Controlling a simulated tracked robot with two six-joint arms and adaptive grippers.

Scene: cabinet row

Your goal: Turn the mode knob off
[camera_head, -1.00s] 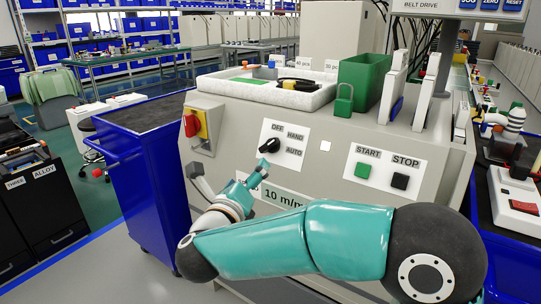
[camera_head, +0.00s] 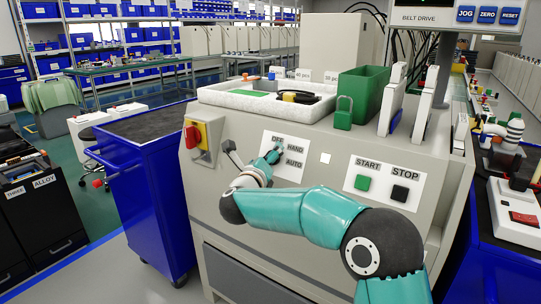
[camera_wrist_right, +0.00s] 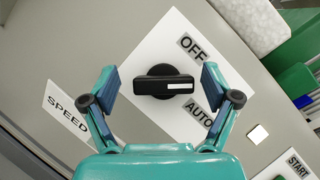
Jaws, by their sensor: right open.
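The mode knob (camera_wrist_right: 163,86) is black and sits on a white plate. In the right wrist view its bar lies level, with its white mark at the right end, between the OFF label (camera_wrist_right: 190,48) and the AUTO label (camera_wrist_right: 201,121). In the head view the plate also shows a HAND label (camera_head: 295,149); my gripper largely covers the knob there. My right gripper (camera_head: 270,158) is in front of the plate. Its open fingers (camera_wrist_right: 158,80) appear on either side of the knob, with visible gaps. My left gripper is not in view.
On the same panel are a red rotary switch (camera_head: 192,137) at the left, and a green START button (camera_head: 362,183) and black STOP button (camera_head: 399,193) at the right. A white tray (camera_head: 225,98) and green bin (camera_head: 365,88) stand above. A blue cart (camera_head: 150,190) stands left.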

